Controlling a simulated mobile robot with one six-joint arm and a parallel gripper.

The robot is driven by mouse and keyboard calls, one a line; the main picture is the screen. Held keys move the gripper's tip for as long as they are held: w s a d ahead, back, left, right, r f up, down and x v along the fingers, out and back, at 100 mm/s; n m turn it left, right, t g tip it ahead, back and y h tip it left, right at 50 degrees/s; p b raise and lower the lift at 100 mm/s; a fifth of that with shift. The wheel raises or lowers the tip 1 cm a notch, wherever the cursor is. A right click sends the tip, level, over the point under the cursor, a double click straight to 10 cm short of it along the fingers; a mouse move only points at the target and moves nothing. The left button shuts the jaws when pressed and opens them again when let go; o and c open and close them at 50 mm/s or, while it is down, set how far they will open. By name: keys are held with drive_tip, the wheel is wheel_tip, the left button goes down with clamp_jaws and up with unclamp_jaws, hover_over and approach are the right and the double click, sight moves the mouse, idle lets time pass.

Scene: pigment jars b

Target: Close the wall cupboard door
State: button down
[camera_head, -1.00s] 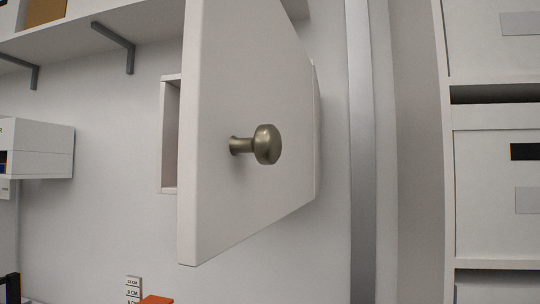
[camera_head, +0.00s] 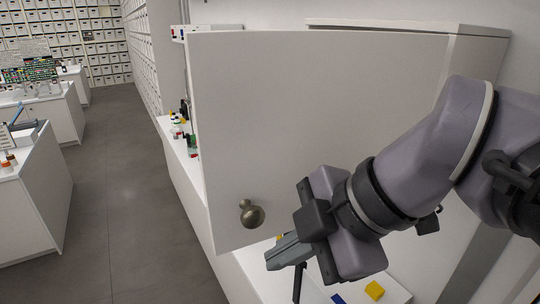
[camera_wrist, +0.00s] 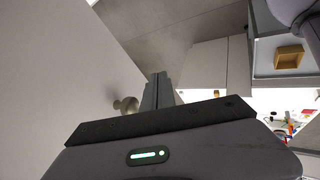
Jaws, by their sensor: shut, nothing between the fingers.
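The wall cupboard door (camera_head: 320,110) is a flat white panel that stands open, swung out from the white cupboard body (camera_head: 465,55) behind it. My gripper (camera_head: 270,260) is below and right of the knob, near the door's lower edge. In the wrist view the door (camera_wrist: 60,70) fills the left side, and the knob (camera_wrist: 126,105) is just left of my gripper (camera_wrist: 158,76). The fingers are together and empty. I cannot tell whether they touch the door.
A white counter (camera_head: 180,165) with small bottles and jars runs below and behind the door. A yellow block (camera_head: 374,290) lies under my arm. White islands (camera_head: 40,195) stand at the left, with open grey floor (camera_head: 125,200) between.

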drive_tip(key=w+a+f+p, duration=0.1)
drive_tip(key=w+a+f, duration=0.2)
drive_tip(key=w, duration=0.1)
drive_tip(key=shift+w+a+f, duration=0.3)
drive_tip(key=shift+w+f, duration=0.05)
drive_tip(key=shift+a, duration=0.1)
